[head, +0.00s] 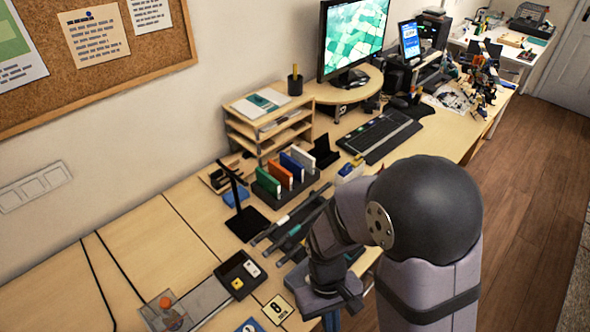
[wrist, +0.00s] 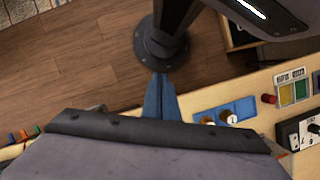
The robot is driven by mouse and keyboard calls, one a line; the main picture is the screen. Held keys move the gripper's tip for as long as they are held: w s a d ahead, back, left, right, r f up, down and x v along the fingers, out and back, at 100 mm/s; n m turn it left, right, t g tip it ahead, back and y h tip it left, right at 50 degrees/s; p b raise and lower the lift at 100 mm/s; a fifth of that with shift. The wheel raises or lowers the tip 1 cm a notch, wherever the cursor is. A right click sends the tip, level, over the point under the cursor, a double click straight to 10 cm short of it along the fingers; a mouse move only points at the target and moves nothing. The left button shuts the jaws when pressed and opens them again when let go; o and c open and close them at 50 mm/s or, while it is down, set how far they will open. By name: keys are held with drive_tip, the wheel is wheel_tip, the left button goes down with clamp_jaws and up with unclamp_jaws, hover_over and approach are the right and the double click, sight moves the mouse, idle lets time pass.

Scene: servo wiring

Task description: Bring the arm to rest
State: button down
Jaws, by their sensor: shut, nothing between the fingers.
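My arm is folded in the lower middle of the head view, in front of the desk edge. My gripper (head: 331,320) is at its lower end, partly cut off by the bottom of the picture. In the wrist view the blue fingers of my gripper (wrist: 160,82) are together with nothing between them. They point toward the floor side of the desk edge. No object is in the gripper.
The desk (head: 140,250) runs along the wall. A black tray (head: 228,269) with small parts, a dark stand (head: 246,222) and a keyboard (head: 380,134) lie on it. The wooden floor (head: 535,150) at right is clear.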

drive_tip(key=w+d+r+m+t+y, duration=0.1)
drive_tip(key=w+d+r+m+t, duration=0.2)
drive_tip(key=d+r, duration=0.4)
drive_tip(key=shift+r+m, duration=0.25)
drive_tip(key=shift+m, duration=0.25)
drive_tip(key=shift+w, duration=0.1)
idle(0.4)
